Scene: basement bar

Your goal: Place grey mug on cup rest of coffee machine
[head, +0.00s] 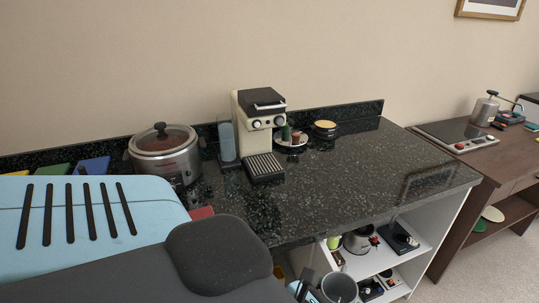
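The coffee machine (257,112) is cream and black and stands on the dark counter against the wall. Its cup rest (263,165), a ribbed black tray at its front, is bare. A grey mug (340,288) is at the bottom edge, cut off by the frame, its open top facing up. A slim dark and light-blue part, apparently my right gripper (306,285), shows just left of the mug. Its fingers are mostly cut off, so I cannot tell whether it holds the mug. My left gripper is not in view.
A slow cooker (165,155) stands left of the machine. A plate with small items (291,141) is at its right. The counter's right part (390,165) is clear. Open shelves (395,255) with appliances lie below. A wooden table (485,145) stands at right.

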